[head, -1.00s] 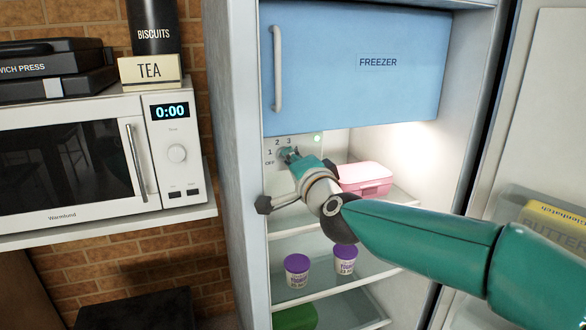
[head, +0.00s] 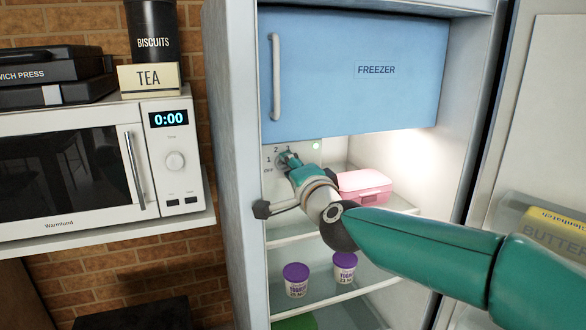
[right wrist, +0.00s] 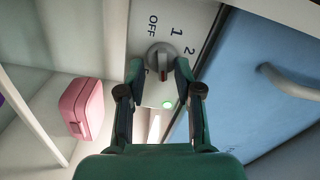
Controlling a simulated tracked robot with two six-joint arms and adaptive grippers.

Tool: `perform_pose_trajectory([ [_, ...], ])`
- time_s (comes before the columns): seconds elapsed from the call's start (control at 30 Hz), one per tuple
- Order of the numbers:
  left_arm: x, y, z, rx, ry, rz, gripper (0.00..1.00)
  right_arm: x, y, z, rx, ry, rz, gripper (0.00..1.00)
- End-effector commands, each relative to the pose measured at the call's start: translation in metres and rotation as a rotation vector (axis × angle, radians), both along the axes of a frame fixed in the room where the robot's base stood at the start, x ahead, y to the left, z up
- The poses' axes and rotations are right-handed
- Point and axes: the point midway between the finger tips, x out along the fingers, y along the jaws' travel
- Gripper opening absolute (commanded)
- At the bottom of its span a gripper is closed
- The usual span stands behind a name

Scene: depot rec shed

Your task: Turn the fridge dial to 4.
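The fridge dial (right wrist: 160,58) is a small grey knob on a pale panel (head: 269,156) under the freezer door. OFF, 1 and 2 show beside it in the right wrist view; the marks further round are hidden by my finger. A red mark on the knob points down in that view, roughly toward a green light (right wrist: 168,103). My right gripper (head: 289,161) is at the dial. In the right wrist view its fingers (right wrist: 160,68) stand apart on either side of the knob, with no clear contact. My left gripper is out of view.
The blue freezer door (head: 350,80) is just above my gripper. A pink box (head: 364,187) stands on the shelf behind it. Two purple-lidded tubs (head: 296,280) are on a lower shelf. The open fridge door with a butter pack (head: 552,236) is right; a microwave (head: 70,170) is left.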

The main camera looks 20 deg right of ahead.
Motion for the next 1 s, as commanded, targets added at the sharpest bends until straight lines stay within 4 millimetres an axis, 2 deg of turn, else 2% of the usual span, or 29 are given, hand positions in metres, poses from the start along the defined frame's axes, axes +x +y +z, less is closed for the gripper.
perform_pose_trajectory([
  [0.23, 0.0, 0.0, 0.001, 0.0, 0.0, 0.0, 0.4, -0.003, 0.001, 0.001, -0.001, -0.002, 0.001, 0.34],
  [0.37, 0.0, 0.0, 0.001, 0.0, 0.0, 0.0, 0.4, -0.015, 0.0, 0.002, -0.001, -0.003, 0.002, 0.34],
  [0.8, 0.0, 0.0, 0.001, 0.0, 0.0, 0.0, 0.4, -0.098, -0.003, 0.001, 0.0, -0.002, 0.003, 0.34],
  [1.0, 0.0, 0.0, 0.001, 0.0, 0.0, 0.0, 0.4, -0.117, -0.003, 0.0, -0.001, -0.001, 0.001, 0.34],
])
